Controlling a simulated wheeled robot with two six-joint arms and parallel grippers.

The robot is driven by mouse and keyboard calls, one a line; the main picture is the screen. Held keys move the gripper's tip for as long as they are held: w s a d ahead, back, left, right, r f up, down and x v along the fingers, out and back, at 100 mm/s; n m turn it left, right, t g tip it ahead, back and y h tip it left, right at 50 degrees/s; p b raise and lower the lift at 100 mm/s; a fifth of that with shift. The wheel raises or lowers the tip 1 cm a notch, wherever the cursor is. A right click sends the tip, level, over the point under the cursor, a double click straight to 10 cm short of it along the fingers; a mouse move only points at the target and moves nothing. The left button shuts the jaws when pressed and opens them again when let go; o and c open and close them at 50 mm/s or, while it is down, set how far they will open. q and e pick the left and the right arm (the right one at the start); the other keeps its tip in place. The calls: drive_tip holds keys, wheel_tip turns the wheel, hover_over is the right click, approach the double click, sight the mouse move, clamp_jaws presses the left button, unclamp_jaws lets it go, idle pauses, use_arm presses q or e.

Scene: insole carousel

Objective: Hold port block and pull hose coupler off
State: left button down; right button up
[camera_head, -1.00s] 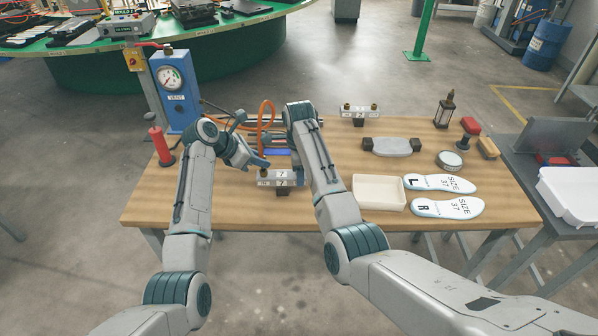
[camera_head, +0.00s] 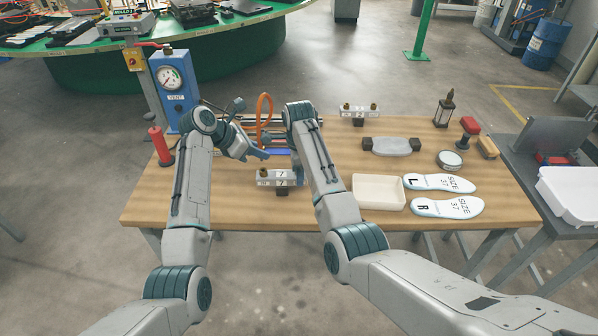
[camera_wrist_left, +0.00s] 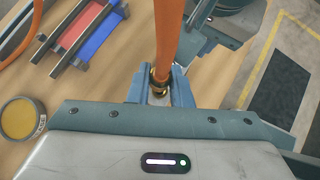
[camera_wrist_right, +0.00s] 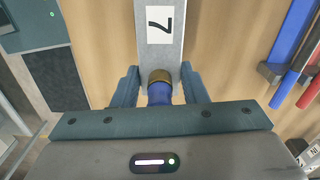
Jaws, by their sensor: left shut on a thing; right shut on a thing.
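The port block (camera_head: 274,177), pale grey and marked 7, is near the front edge of the table. My right gripper (camera_head: 298,172) is shut on it. In the right wrist view the block (camera_wrist_right: 160,55) lies between the fingers (camera_wrist_right: 160,76), with a brass and blue fitting at its near end. My left gripper (camera_head: 262,155) is just above the block with a small gap between them. In the left wrist view its fingers (camera_wrist_left: 158,90) are shut on the brass hose coupler (camera_wrist_left: 158,82) at the end of the orange hose (camera_wrist_left: 167,38). The hose loops up behind in the head view (camera_head: 265,110).
A blue vent gauge post (camera_head: 176,95) and a red cylinder (camera_head: 160,146) stand at the left. A cream tray (camera_head: 378,203) and two insoles (camera_head: 440,184) lie to the right. Another block (camera_head: 360,109) is at the back. Red and blue bars (camera_wrist_left: 85,38) lie behind the grippers.

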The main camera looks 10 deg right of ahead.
sight(259, 142)
use_arm(q)
drive_tip(key=shift+w+r, duration=0.1)
drive_tip(key=shift+r, duration=1.7)
use_arm(e)
drive_tip(key=shift+f, duration=0.1)
use_arm(q)
drive_tip(key=shift+d+r, duration=0.2)
drive_tip(key=shift+r, duration=1.1)
use_arm(e)
drive_tip(key=shift+s+f, duration=0.1)
drive_tip(key=shift+f, duration=0.15)
drive_tip(key=o, duration=1.3)
drive_tip(key=shift+o, duration=0.2)
drive_tip(key=shift+r, duration=0.1)
use_arm(q)
drive_tip(key=shift+f, duration=0.25)
use_arm(e)
drive_tip(key=r, duration=0.8)
drive_tip(key=shift+w+a+r, duration=0.1)
drive_tip(key=shift+w, duration=0.1)
use_arm(q)
drive_tip(key=shift+a+f, duration=0.1)
drive_tip(key=shift+a, duration=0.05)
use_arm(e)
drive_tip(key=shift+r, duration=0.55)
